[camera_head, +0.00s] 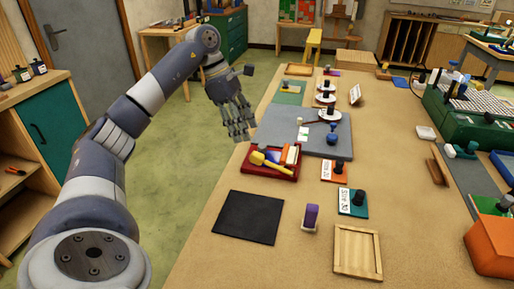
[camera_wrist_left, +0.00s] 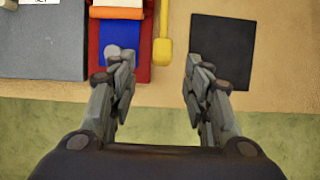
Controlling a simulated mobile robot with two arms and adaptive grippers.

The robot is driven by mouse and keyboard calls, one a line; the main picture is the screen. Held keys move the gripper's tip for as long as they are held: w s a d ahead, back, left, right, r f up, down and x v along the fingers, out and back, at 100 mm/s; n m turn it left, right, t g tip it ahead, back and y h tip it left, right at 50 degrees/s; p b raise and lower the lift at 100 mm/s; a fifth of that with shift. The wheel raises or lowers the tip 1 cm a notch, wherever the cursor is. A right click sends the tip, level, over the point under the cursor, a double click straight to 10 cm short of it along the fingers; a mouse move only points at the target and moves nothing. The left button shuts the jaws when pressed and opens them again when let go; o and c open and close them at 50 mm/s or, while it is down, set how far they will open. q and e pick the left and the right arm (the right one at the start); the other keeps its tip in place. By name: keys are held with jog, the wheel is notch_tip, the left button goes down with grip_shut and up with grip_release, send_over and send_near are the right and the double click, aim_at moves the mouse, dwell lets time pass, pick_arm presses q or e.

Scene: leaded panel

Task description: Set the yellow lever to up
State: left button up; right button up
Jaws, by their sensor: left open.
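A yellow lever-like piece with a blocky knob (camera_head: 257,158) lies low along the near side of a red base (camera_head: 272,174) on the table. Its knob points to the table's left edge. In the left wrist view the yellow knob (camera_wrist_left: 162,52) shows in the gap between my fingers, beyond their tips. I cannot tell how the piece joins the red base. My left gripper (camera_head: 239,130) is open and empty, fingers pointing down, near the table's left edge, apart from the yellow piece. It also shows in the left wrist view (camera_wrist_left: 155,62). My right gripper is out of view.
A black mat (camera_head: 248,217) lies nearer than the red base. A grey board (camera_head: 275,128) lies beyond it. A purple block (camera_head: 311,217), a wooden frame (camera_head: 357,252) and knobbed orange (camera_head: 328,171) and teal (camera_head: 346,208) plates stand to the right.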

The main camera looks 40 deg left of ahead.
aim_at(256, 154)
pick_arm(q)
jog(key=x, duration=0.4)
jog(key=shift+s+d+f, duration=0.15)
jog(key=shift+s+d, duration=0.1)
jog(key=shift+d, duration=0.15)
jog(key=x, duration=0.4)
jog(key=shift+w+a+f+p, duration=0.1)
jog(key=shift+w+f+p, duration=0.05)
jog(key=shift+p, duration=0.25)
jog(key=shift+w+d+f, duration=0.1)
jog(key=shift+d+f, duration=0.15)
jog(key=shift+f, duration=0.45)
jog(key=c, duration=1)
grip_shut()
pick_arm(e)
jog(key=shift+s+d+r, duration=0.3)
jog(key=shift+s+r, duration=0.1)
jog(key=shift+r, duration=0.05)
